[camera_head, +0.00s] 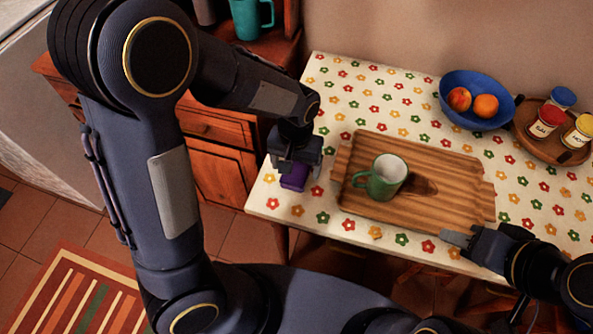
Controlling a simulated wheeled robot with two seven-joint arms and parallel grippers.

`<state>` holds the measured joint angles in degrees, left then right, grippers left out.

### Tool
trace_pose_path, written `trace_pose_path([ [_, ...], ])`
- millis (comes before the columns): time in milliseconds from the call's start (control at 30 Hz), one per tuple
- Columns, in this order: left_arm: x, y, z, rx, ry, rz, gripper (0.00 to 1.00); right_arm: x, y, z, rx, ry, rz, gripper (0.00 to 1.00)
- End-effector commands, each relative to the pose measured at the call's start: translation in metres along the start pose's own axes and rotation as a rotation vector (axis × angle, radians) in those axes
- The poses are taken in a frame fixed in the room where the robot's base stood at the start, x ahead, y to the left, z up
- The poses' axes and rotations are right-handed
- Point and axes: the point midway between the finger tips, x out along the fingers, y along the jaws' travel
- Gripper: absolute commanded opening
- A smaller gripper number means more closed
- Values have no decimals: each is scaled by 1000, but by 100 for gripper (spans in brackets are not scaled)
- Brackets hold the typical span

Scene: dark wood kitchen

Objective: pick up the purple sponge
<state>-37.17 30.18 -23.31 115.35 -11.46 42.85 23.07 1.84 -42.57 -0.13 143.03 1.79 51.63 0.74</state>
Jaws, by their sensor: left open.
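The purple sponge (293,183) is at the left edge of the flower-patterned table, left of the wooden tray. My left gripper (295,171) points down right over it, open, and hides its upper part. A finger shows at the right side of the sponge; I cannot tell whether the fingers touch it. My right gripper (457,239) is low over the table's front edge, near the tray's front right corner, away from the sponge. Whether its jaws are open or shut is unclear.
The wooden tray (440,208) holds a green mug (382,178). A blue bowl (458,83) with fruit and a round wooden board (530,143) with jars stand at the back right. A wooden cabinet (215,150) is left of the table. The table's back left is clear.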

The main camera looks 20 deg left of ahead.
Motion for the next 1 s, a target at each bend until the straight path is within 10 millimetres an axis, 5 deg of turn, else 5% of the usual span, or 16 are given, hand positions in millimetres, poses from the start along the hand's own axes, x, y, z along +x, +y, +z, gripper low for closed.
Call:
trace_pose_path([
  [333, 11, 0, 0, 0, 1, 0, 80, 1, 1, 1, 0, 0, 0, 36],
  [700, 10, 0, 0, 0, 0, 0, 33, 1, 1, 1, 0, 0, 0, 36],
  [1000, 10, 0, 0, 0, 1, 1, 32, 1, 0, 1, 0, 0, 0, 36],
])
